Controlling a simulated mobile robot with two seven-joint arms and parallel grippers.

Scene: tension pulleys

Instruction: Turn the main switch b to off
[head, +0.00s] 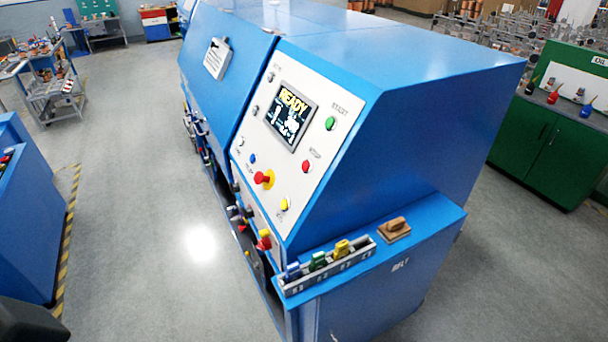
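A blue machine (420,115) fills the middle, with a sloped grey control panel (262,130). Its screen (291,116) reads READY. A red knob on a yellow base (264,178) is on the lower panel. Below the panel, on the machine's front side, is another red and yellow handle (264,241), which looks like a main switch. It is small and seen at a steep angle, so I cannot read its position or any letter b. Neither of my grippers is in view. A dark shape at the bottom left corner may be part of my arm.
A blue ledge holds a rack (327,266) with blue, green and yellow items, and a brown block (394,229). A green cabinet (550,140) stands right, another blue unit (25,225) left. The grey floor (140,200) between is clear.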

